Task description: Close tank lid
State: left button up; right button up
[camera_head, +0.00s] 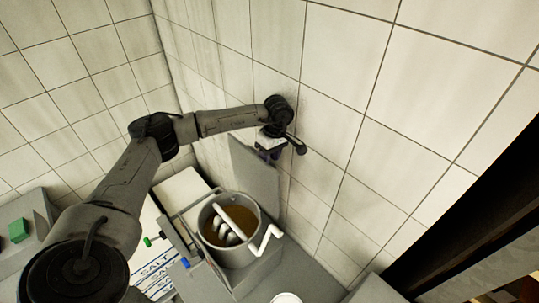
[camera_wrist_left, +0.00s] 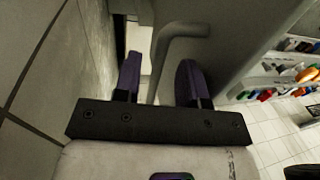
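The grey tank (camera_head: 207,232) holds a brown liquid and a white stirrer with a bent crank (camera_head: 265,244). Its flat grey lid (camera_head: 258,180) stands raised at the back of the tank, near the tiled wall. My left gripper (camera_head: 268,154) is at the lid's upper edge, partly hidden behind it. In the left wrist view the gripper (camera_wrist_left: 158,80) is open, with its purple fingers apart. A bent grey handle (camera_wrist_left: 168,50) passes between the fingers; I cannot tell whether either touches it. The lid surface (camera_wrist_left: 228,35) lies behind the handle. My right gripper is not in view.
The tiled wall (camera_head: 335,120) is close beside the lid and gripper. White bags marked SALT (camera_head: 155,268) lie left of the tank. A green block (camera_head: 19,230) is at far left. Shelves with colourful items (camera_wrist_left: 300,70) stand at right in the wrist view.

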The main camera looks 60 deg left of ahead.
pick_arm(q)
jog(key=shift+f, duration=0.15)
jog(key=shift+c, duration=0.5)
grip_shut()
